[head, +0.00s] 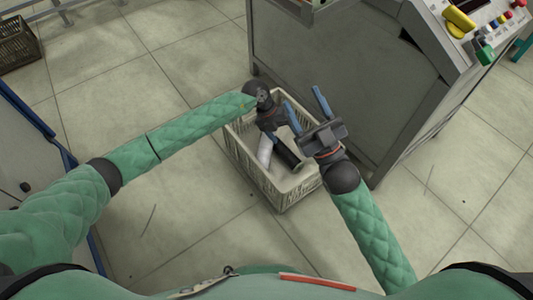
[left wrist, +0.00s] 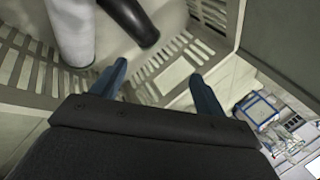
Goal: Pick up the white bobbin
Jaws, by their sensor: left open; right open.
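The white bobbin (head: 264,151) lies in the light plastic crate (head: 284,204) on the floor, beside a black bobbin (head: 287,154). In the left wrist view the white bobbin (left wrist: 72,30) is at the upper left, with the black bobbin (left wrist: 130,20) to its right. My left gripper (head: 273,130) points down over the crate. Its open blue fingers (left wrist: 159,70) show in the left wrist view with nothing between them; the white bobbin is left of both. My right gripper (head: 303,95) is open and empty over the crate's right side.
The crate's slotted walls (left wrist: 30,65) surround the bobbins. A grey machine cabinet (head: 330,70) stands close behind and right of the crate. Another crate (head: 17,43) sits at the far upper left. The tiled floor left of the crate is clear.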

